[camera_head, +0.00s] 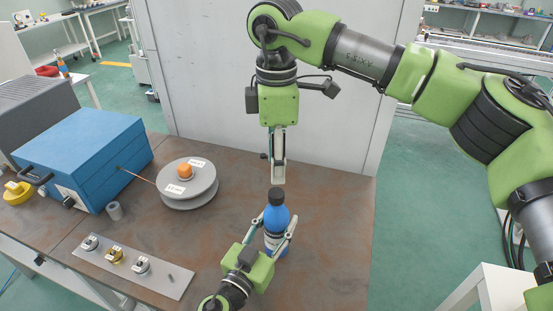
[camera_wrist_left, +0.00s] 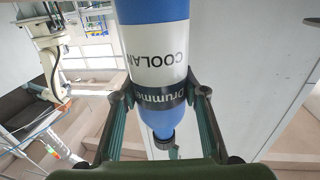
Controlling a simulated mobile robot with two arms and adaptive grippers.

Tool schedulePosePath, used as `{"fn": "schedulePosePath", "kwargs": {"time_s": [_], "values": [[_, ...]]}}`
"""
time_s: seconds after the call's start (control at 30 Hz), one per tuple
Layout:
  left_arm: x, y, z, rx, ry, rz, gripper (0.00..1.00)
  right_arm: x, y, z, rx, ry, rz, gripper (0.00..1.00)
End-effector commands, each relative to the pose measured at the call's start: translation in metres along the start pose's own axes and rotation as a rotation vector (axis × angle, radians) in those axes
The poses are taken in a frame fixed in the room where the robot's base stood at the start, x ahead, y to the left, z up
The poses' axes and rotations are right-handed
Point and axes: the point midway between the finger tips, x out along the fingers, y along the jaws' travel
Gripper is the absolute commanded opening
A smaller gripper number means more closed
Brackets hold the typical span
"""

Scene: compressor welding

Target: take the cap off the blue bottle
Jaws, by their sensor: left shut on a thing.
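The blue bottle (camera_head: 276,219) with a white label and a black cap (camera_head: 276,195) stands upright near the table's front right. My left gripper (camera_head: 268,238) is shut on the bottle's body from the front. In the left wrist view the bottle (camera_wrist_left: 152,35) shows its coolant label upside down, between the fingers, with the cap (camera_wrist_left: 163,141) still on its neck. Whether its base touches the table is hidden. My right gripper (camera_head: 278,182) points down just above the cap, apart from it. Its fingers overlap in this view, so their gap cannot be judged.
A blue box (camera_head: 88,150) and a grey round stand with an orange knob (camera_head: 188,184) are on the table's left. A metal plate (camera_head: 130,268) with small fittings lies at the front left. A grey panel (camera_head: 215,90) stands behind. The table right of the bottle is clear.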

Motion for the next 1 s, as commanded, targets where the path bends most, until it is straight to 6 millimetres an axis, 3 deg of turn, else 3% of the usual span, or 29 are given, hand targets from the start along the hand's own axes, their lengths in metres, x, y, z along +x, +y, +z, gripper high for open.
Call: {"fn": "schedulePosePath", "kwargs": {"time_s": [0.6, 0.97, 1.0], "values": [[0.000, 0.000, -0.001, 0.000, 0.001, -0.001, 0.00, 0.075, 0.000, 0.000, 0.015, 0.000, -0.001, 0.37], [0.000, 0.000, -0.001, 0.000, 0.001, -0.001, 0.00, 0.080, 0.000, 0.000, 0.015, -0.001, 0.000, 0.37], [0.000, 0.000, -0.001, 0.000, 0.001, -0.001, 0.00, 0.080, 0.000, 0.000, 0.015, -0.001, 0.000, 0.27]]}}
